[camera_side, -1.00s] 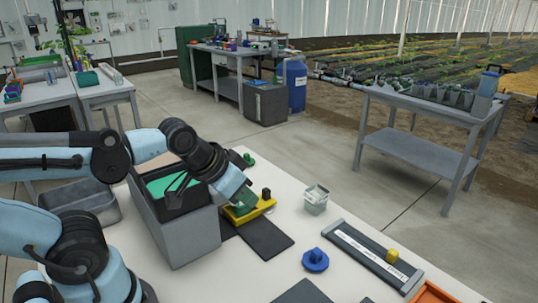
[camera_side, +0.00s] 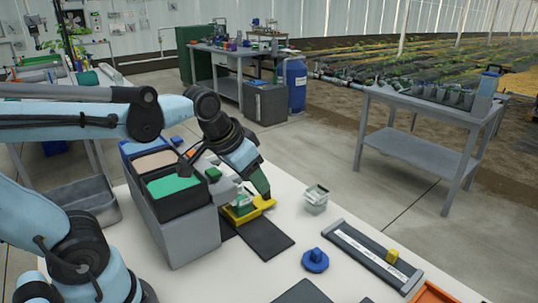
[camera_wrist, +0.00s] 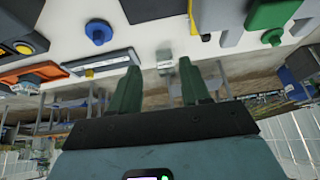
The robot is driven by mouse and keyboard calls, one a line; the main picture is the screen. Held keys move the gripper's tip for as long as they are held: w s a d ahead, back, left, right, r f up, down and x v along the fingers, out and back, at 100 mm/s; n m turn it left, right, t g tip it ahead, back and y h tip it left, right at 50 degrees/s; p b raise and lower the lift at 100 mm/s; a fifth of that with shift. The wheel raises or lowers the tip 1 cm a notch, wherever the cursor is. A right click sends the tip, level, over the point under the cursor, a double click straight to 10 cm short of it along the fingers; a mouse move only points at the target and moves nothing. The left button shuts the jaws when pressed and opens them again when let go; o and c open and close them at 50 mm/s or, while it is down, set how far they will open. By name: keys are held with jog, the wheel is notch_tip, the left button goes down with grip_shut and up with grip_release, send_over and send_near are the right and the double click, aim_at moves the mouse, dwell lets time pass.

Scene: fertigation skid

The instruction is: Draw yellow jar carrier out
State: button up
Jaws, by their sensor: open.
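The yellow jar carrier (camera_side: 264,204) stands on the white table in the side view, right of the grey bin unit. A pale and green jar sits in it. My gripper (camera_side: 262,187) is open at the carrier's right end, its dark green fingers pointing down; they overlap the spot of the carrier's black knob, so contact cannot be told. A yellow part, probably the carrier, shows at the top edge there.
The grey bin unit (camera_side: 190,235) stands left of the carrier. A dark mat (camera_side: 265,240) lies in front of it.

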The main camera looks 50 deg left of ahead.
jog(key=w+a+f+g, duration=0.1)
jog(key=w+a+g, duration=0.5)
jog(key=w+a, duration=0.45)
jog(key=f, duration=1.1)
jog(key=shift+w+d+f, duration=0.15)
jog(key=shift+w+f, duration=0.05)
jog(key=shift+w, duration=0.2)
grip_shut()
